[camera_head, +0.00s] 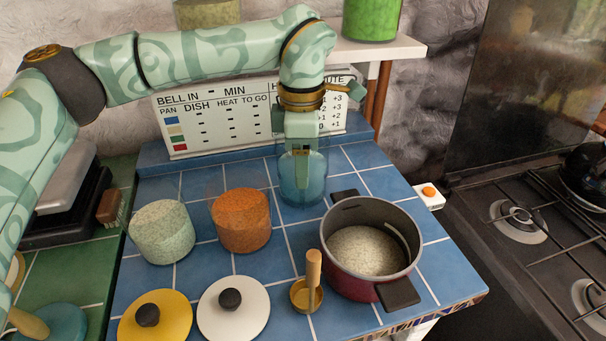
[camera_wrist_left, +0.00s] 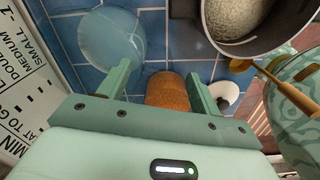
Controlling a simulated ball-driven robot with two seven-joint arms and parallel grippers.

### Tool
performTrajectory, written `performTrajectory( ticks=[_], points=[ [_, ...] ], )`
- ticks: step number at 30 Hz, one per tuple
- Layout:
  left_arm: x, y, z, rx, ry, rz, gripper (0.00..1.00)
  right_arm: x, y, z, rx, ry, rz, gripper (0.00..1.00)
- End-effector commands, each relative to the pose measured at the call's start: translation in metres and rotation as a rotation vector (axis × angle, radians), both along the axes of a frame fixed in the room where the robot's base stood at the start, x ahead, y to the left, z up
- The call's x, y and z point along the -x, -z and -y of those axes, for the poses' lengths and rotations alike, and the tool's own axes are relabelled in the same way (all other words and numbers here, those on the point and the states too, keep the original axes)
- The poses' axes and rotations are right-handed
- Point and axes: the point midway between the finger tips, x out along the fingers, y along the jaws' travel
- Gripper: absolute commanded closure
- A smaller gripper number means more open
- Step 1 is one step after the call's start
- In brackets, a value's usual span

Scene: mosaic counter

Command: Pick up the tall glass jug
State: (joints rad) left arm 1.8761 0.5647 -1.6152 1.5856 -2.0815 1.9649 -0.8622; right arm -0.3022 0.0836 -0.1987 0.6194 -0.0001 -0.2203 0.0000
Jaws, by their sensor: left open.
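The tall glass jug (camera_head: 303,187) is clear and bluish. It stands upright on the blue tiled counter, in front of the sign, in the head view. In the left wrist view the jug (camera_wrist_left: 108,38) is at the upper left. My left gripper (camera_head: 302,150) points down over the jug in the head view and covers part of it. In the left wrist view the open gripper (camera_wrist_left: 158,72) has one finger overlapping the jug's edge, and the jug is not between the fingers. Contact cannot be told. My right gripper is not in view.
A jar of orange grains (camera_head: 241,222) and a jar of pale grains (camera_head: 162,232) stand left of the jug. A dark red pot (camera_head: 345,279) with grain stands right. A ladle (camera_head: 313,268), a yellow lid (camera_head: 172,312) and a white lid (camera_head: 245,318) lie in front. The sign (camera_head: 215,120) is behind.

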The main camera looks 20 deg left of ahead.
Motion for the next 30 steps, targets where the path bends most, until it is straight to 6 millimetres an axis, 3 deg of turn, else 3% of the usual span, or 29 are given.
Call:
performTrajectory(
  ticks=[7,14,17,21,30],
  points=[
    [-0.002,0.044,0.000,0.000,0.001,-0.004,0.36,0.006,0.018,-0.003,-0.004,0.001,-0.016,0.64],
    [-0.002,0.045,0.000,0.000,0.001,0.000,0.36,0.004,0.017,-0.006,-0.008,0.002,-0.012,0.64],
    [-0.002,0.045,0.000,0.000,0.001,0.000,0.58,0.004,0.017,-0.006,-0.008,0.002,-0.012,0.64],
    [-0.002,0.045,0.000,0.000,0.001,0.000,0.97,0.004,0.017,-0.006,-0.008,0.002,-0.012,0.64],
    [-0.002,0.043,0.001,0.001,0.001,0.003,1.00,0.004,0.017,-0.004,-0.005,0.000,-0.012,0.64]
  ],
)
